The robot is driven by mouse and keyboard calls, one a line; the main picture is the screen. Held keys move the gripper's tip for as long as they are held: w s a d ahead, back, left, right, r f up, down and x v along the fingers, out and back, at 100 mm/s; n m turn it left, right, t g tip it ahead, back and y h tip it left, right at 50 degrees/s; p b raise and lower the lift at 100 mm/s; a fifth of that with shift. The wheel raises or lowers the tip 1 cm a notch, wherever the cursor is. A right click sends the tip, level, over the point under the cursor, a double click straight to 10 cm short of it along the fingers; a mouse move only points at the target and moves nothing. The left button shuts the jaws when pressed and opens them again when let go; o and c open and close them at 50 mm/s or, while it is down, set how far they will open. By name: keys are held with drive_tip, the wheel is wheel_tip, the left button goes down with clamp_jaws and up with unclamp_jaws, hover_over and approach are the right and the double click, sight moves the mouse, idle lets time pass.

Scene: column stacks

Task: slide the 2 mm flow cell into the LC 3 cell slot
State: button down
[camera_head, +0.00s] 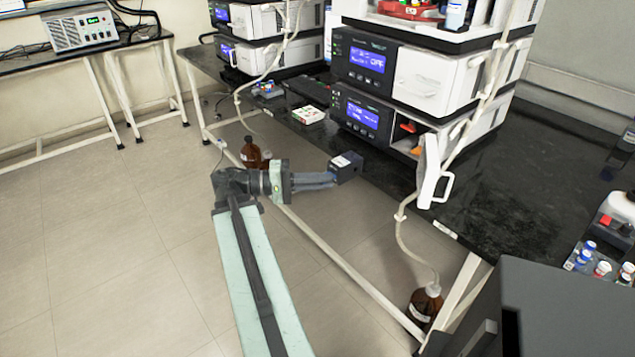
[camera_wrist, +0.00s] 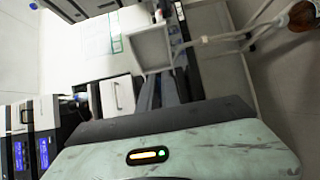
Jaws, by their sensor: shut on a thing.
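A small dark box with a white label on top, which I take to be the flow cell (camera_head: 346,167), is between the fingertips of my gripper (camera_head: 332,180) in the head view. It is held in the air in front of the bench. The lower module of the right stack, apparently LC 3, has an open bay (camera_head: 410,140) with red and orange parts inside. Its white door (camera_head: 431,172) stands open toward the front. The box is left of the bay, apart from it.
Tubing (camera_head: 403,225) hangs by the door down to a brown bottle (camera_head: 425,304). A small white rack (camera_head: 308,115) lies left of the stack. Another stack (camera_head: 262,55) stands further back.

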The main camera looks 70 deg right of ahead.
drive_tip(key=shift+s+d, duration=2.05)
drive_tip(key=shift+d, duration=1.6)
drive_tip(key=shift+s+d, duration=2.05)
drive_tip(key=shift+d, duration=1.65)
drive_tip(key=shift+s+d, duration=2.05)
drive_tip(key=shift+d, duration=1.6)
drive_tip(key=shift+f, duration=0.15)
drive_tip(key=c, duration=1.5)
unclamp_jaws()
drive_tip(key=shift+w, duration=0.1)
drive_tip(key=v, duration=0.7)
drive_tip(key=shift+w+a, duration=0.2)
drive_tip(key=shift+w, duration=0.05)
drive_tip(key=shift+w, duration=0.1)
